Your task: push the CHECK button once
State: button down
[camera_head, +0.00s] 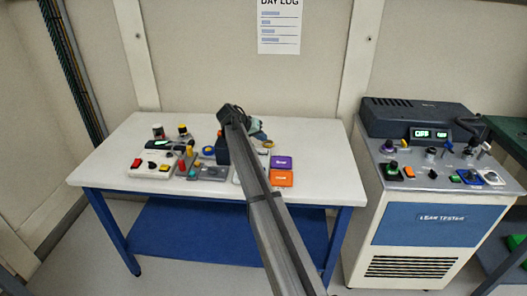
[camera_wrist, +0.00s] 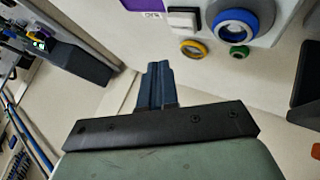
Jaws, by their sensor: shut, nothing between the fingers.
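No label reading CHECK is legible in either view, so I cannot tell which button it is. In the wrist view my gripper (camera_wrist: 158,68) is shut and empty, its dark blue fingers together. Beyond the fingertips, at the top, is a pale panel (camera_wrist: 190,5) with a white square button (camera_wrist: 183,18) and a large blue-ringed button (camera_wrist: 240,25). A yellow ring (camera_wrist: 194,48) and a green ring (camera_wrist: 239,52) are near its edge. The fingertips appear apart from all of these. In the head view my arm hides part of the table's panels.
A white table (camera_head: 325,190) carries several control boxes, including a white one with a red button (camera_head: 137,163), a purple box (camera_head: 281,162) and an orange box (camera_head: 281,178). A leak tester (camera_head: 425,222) with several knobs and buttons stands at the right. The table's right end is clear.

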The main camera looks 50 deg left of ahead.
jog(key=shift+r, duration=1.1)
